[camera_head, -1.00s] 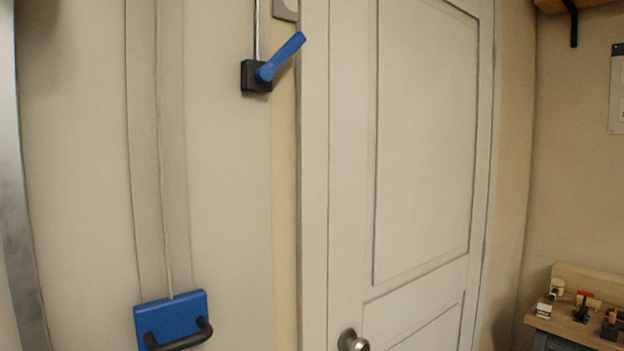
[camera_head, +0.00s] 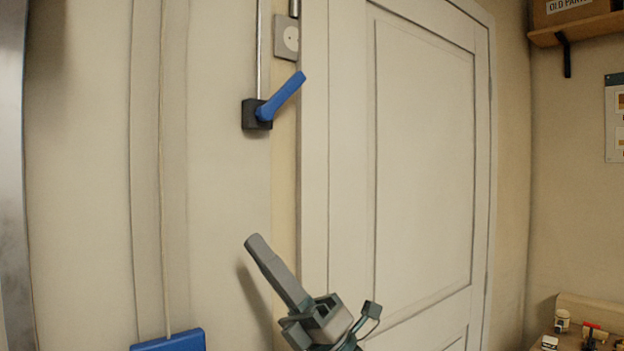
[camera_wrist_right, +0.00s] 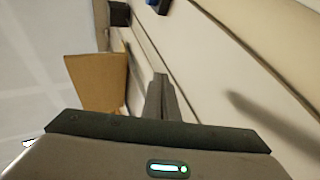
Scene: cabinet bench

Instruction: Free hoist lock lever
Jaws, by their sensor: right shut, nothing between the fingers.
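The blue lock lever (camera_head: 283,97) is on a black block (camera_head: 254,114) on the wall, left of the door. It points up and to the right. A thin metal rod runs upward from the block. My right gripper (camera_head: 254,243) is shut and empty, its fingers pointing up and left, below the lever and clear of it. The shut fingers also show in the right wrist view (camera_wrist_right: 161,97). A small blue part shows at the top edge of that view; I cannot tell what it is. My left gripper is not in view.
A blue block (camera_head: 170,341) hangs on a cord at the lower left, mostly cut off. A panelled white door (camera_head: 425,150) fills the middle. A grey wall plate (camera_head: 286,38) is above the lever. A bench with small items is at the lower right, a shelf (camera_head: 575,30) above.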

